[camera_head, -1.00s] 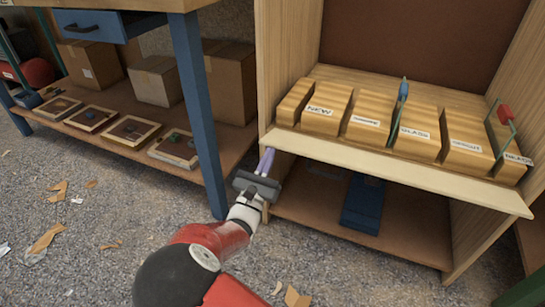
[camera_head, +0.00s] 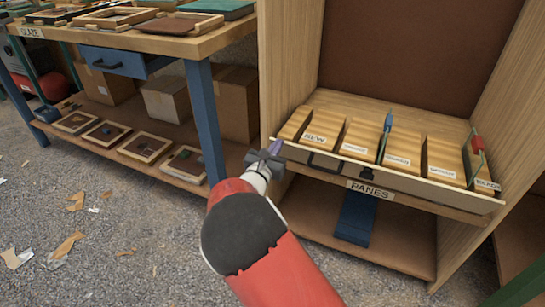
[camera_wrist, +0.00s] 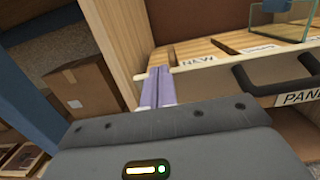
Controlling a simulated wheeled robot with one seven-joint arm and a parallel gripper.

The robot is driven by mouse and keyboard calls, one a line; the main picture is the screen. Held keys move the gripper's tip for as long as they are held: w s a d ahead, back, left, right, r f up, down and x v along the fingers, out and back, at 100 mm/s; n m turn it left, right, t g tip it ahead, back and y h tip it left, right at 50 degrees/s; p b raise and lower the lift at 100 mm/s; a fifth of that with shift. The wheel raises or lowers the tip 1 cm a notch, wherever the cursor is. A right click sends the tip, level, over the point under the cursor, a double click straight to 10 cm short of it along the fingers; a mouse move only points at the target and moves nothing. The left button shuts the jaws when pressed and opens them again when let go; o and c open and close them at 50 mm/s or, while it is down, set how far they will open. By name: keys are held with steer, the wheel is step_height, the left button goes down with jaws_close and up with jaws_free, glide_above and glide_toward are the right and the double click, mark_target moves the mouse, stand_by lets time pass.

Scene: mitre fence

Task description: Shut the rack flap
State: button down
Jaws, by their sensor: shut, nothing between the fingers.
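The rack flap (camera_head: 420,189) is a long pale board along the front of the rack's upper shelf. It stands raised, upright or nearly so, with its outer face and dark handle (camera_head: 325,163) showing. I cannot tell whether it is fully closed. A dark catch (camera_head: 367,174) sits near its middle, above the PANES label (camera_head: 370,188). My gripper (camera_head: 276,147) is shut and empty at the flap's left end. In the wrist view, its lavender fingers (camera_wrist: 157,87) are together beside the flap's end (camera_wrist: 190,64); whether they touch it is unclear.
Labelled wooden blocks (camera_head: 359,137) with a few glass panes stand behind the flap. The rack's left side panel (camera_head: 285,65) rises close to my gripper. A workbench (camera_head: 165,45) with a blue leg stands left. A blue object (camera_head: 356,217) lies below; open floor is at left.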

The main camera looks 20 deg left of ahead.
steer(key=shift+w+r+b, duration=0.1)
steer(key=shift+w+r, duration=0.25)
steer(key=shift+w, duration=0.35)
steer(key=shift+w+r+b, duration=0.1)
steer(key=shift+w+r, duration=0.2)
steer(key=shift+w, duration=0.35)
steer(key=shift+w+r+b, duration=0.1)
steer(key=shift+w+r, duration=0.25)
steer(key=shift+w, duration=0.35)
